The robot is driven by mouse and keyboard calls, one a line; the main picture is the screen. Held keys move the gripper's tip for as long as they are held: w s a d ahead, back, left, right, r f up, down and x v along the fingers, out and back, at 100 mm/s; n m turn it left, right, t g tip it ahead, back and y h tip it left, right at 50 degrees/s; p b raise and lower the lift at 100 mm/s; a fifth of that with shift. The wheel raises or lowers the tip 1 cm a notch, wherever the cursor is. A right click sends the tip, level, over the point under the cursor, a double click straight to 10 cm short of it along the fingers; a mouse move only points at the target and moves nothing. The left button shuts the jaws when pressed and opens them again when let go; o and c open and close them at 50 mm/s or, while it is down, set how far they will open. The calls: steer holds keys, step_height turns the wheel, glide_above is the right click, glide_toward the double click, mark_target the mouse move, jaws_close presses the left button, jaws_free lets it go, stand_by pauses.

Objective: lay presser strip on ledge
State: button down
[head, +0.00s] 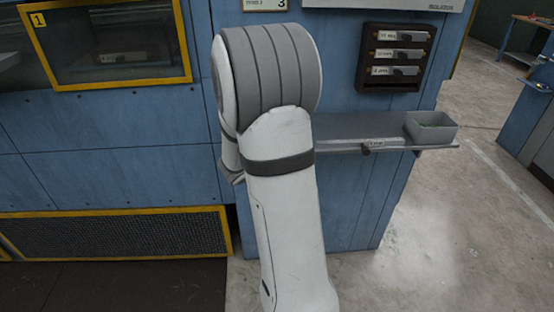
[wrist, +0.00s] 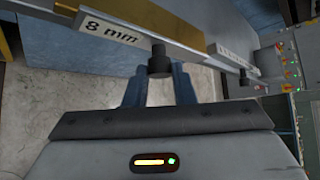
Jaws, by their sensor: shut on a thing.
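In the wrist view, my gripper (wrist: 160,80) has two blue fingers closed around the black knob of a metal presser strip (wrist: 182,45). The strip carries a white "8 mm" label and runs at a slant across the top. In the head view my gripper and this strip are hidden behind my white arm. The grey ledge (head: 340,132) juts from the blue cabinet, right of my arm. A small labelled piece with a dark knob (head: 366,149) shows at its front edge. I cannot tell whether the held strip touches the ledge.
A grey bin (head: 432,127) stands on the ledge's right end. A dark rack (head: 396,58) with three labelled strips hangs above the ledge. A second label and knob (wrist: 245,77) show beyond the held strip in the wrist view. Clear floor (head: 440,220) lies to the right.

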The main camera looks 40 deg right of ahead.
steer(key=c, duration=1.1)
jaws_free()
steer(key=shift+c, duration=0.2)
